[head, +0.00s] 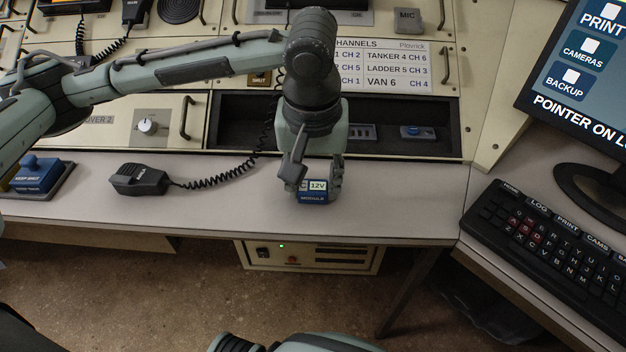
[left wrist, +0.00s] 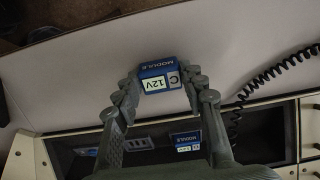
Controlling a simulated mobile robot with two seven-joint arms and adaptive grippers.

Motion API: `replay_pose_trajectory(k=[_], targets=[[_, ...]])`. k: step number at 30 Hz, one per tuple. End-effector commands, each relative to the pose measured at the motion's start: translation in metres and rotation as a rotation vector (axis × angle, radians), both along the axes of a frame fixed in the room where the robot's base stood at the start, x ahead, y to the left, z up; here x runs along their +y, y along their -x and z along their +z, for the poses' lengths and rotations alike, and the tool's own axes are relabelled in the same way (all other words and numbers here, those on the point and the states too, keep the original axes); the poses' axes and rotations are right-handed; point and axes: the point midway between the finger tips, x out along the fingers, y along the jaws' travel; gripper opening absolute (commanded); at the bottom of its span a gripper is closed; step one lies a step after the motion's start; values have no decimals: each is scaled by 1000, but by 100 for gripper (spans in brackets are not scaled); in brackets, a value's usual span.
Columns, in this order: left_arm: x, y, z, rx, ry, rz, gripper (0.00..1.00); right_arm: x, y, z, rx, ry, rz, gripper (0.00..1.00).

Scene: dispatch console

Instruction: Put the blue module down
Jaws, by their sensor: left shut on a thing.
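The blue module (head: 313,196), a small block with a pale "C 12V" label, is between the fingertips of my left gripper (head: 314,184), over the front part of the desk. The left wrist view shows the module (left wrist: 157,70) with a finger of my left gripper (left wrist: 158,84) on either side. The gripper is shut on it. I cannot tell whether its underside touches the desk. My right gripper is not in view.
Behind it is a dark recessed bay (head: 240,135) with another blue module (left wrist: 186,138). A handheld microphone (head: 139,179) with a coiled cord lies left on the desk (head: 400,205). A keyboard (head: 550,240) and monitor (head: 590,60) stand right. The desk right of the gripper is clear.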

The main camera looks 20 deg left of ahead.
Motion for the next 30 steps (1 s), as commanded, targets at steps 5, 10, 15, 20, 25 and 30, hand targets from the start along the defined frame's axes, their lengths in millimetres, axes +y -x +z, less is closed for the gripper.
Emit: replay_pose_trajectory(k=[5,10,15,20,25,30], targets=[[0,0,-3,1,0,0,47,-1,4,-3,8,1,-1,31],[0,0,-3,1,0,0,61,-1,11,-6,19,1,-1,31],[0,0,-3,0,1,0,61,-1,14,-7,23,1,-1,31],[0,0,4,-2,1,0,61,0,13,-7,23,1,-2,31],[-2,3,32,-4,4,-2,61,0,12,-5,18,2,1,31],[-3,7,69,-5,3,-1,61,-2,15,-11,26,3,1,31]])
